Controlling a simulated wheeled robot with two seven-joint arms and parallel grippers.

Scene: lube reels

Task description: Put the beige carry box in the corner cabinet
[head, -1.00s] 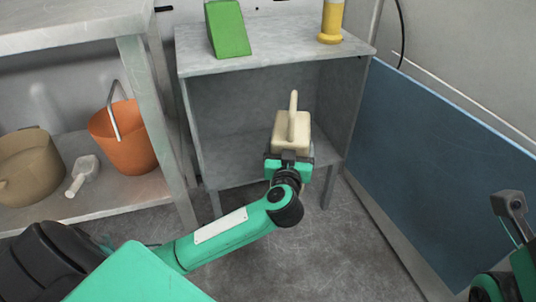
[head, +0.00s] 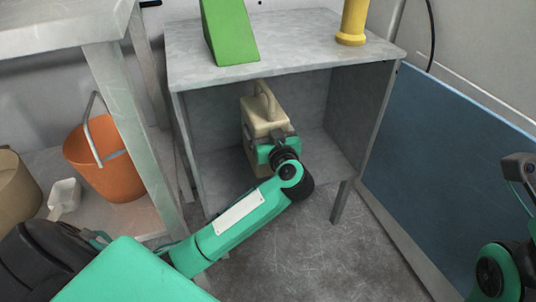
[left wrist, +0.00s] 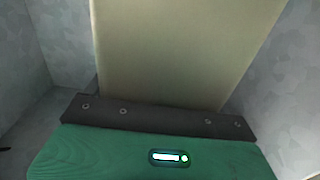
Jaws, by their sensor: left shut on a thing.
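The beige carry box (head: 264,116), with a loop handle on top, is upright inside the opening of the grey corner cabinet (head: 345,130). My left gripper (head: 277,146) is shut on the near side of the box. In the left wrist view the box (left wrist: 180,50) fills the upper middle, right beyond the gripper's dark edge (left wrist: 160,115). The gripper hides the lower front of the box, so I cannot tell whether it touches the cabinet floor. My right arm shows only at the right edge in the head view; its fingertips are not visible.
A green wedge (head: 228,30) and a yellow cylinder (head: 354,20) stand on the cabinet top. At left, a shelf unit (head: 105,60) holds an orange bucket (head: 112,160), a white scoop (head: 64,197) and a tan container (head: 15,185). A blue panel (head: 450,160) stands at right.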

